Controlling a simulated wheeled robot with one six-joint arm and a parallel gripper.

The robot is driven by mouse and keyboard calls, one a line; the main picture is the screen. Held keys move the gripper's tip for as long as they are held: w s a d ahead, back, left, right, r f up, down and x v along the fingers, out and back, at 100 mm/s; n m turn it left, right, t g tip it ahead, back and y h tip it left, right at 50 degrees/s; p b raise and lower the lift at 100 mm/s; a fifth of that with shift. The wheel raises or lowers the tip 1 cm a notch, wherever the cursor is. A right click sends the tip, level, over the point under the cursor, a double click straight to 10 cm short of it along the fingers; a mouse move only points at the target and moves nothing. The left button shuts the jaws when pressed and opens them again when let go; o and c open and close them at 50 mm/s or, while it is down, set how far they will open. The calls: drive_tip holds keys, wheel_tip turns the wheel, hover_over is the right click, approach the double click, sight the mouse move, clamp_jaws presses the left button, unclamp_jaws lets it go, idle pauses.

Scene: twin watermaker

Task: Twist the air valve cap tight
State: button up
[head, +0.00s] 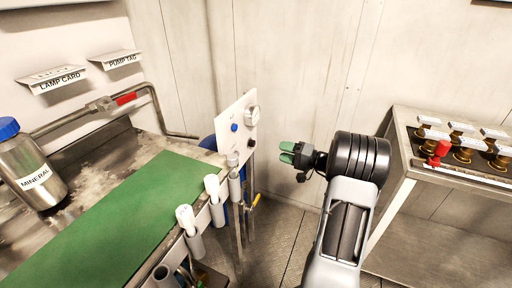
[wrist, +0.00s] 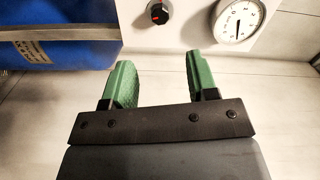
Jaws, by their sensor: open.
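My gripper (head: 287,153) is open and empty, held in the air to the right of the white panel (head: 226,128) in the head view. In the wrist view its two green fingers (wrist: 160,62) stand apart with nothing between them. I cannot tell which part is the air valve cap.
A blue tank (wrist: 60,30) fills the wrist view's upper left. The bench with a green mat (head: 120,215) is at left, with a MINERAL bottle (head: 32,172). Pipes with white-topped fittings (head: 213,188) line its edge. A metal stand (head: 420,170) with brass valves is at right.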

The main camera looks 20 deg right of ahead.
sight(254, 144)
drive_tip(key=x, duration=1.1)
drive_tip(key=shift+a, duration=0.1)
drive_tip(key=shift+c, duration=0.5)
drive_tip(key=c, duration=0.8)
